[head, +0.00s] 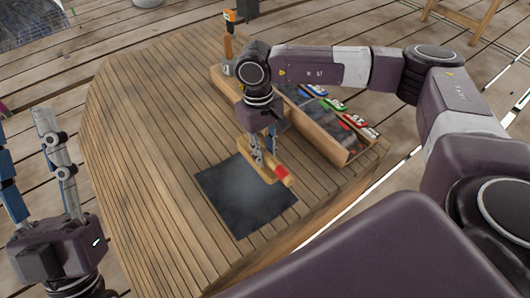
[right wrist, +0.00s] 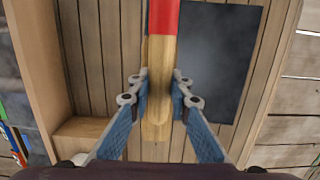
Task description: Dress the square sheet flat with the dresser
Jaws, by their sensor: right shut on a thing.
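The square sheet (head: 240,205) is dark grey and lies on the slatted wooden table (head: 150,130) near its front edge. It also shows in the right wrist view (right wrist: 222,60), right of the dresser. The dresser (head: 281,173) is a pale wooden tool with a red band. My right gripper (head: 262,155) is shut on the dresser, over the sheet's far right part. In the right wrist view the dresser (right wrist: 159,60) stands between the two fingers. I cannot tell whether it touches the sheet. My left gripper (head: 24,125) is open and empty, left of the table.
A long wooden tray (head: 312,137) stands right of the sheet, with dark pieces inside. Several coloured clamp-like items (head: 335,105) sit along its far side. The table's left half is clear.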

